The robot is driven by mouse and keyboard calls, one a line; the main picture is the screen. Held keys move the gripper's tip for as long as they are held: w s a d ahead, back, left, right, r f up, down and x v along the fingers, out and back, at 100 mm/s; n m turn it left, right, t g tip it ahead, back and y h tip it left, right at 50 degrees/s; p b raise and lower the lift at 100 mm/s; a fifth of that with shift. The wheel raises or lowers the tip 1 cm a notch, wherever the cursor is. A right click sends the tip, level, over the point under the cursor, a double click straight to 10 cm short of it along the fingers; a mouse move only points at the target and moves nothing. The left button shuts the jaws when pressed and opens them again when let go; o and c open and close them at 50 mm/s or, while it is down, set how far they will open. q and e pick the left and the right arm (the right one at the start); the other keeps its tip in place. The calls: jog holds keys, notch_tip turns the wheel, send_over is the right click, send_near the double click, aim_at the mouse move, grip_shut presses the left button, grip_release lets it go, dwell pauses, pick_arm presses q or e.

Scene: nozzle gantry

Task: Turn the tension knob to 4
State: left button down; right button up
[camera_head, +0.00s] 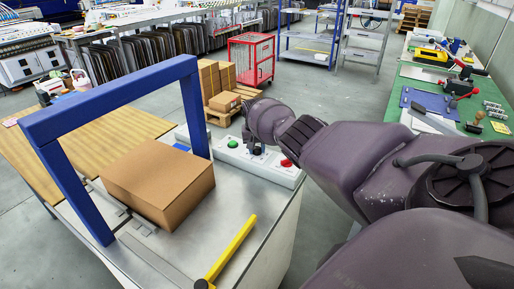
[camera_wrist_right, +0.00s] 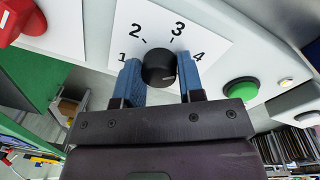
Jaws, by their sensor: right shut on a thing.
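The tension knob (camera_wrist_right: 158,68) is a black round knob on a white dial plate (camera_wrist_right: 203,22) marked 1, 2, 3 and 4 in the right wrist view. My right gripper (camera_wrist_right: 160,74) has its blue fingers on both sides of the knob and is shut on it. I cannot clearly tell which number the knob points at. My left gripper is not in view.
A cardboard box (camera_head: 160,180) sits under a blue gantry frame (camera_head: 110,97). A yellow-handled bar (camera_head: 235,245) stands at the metal table's near side.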

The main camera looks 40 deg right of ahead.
jog(key=shift+m, duration=0.6)
jog(key=o, duration=0.9)
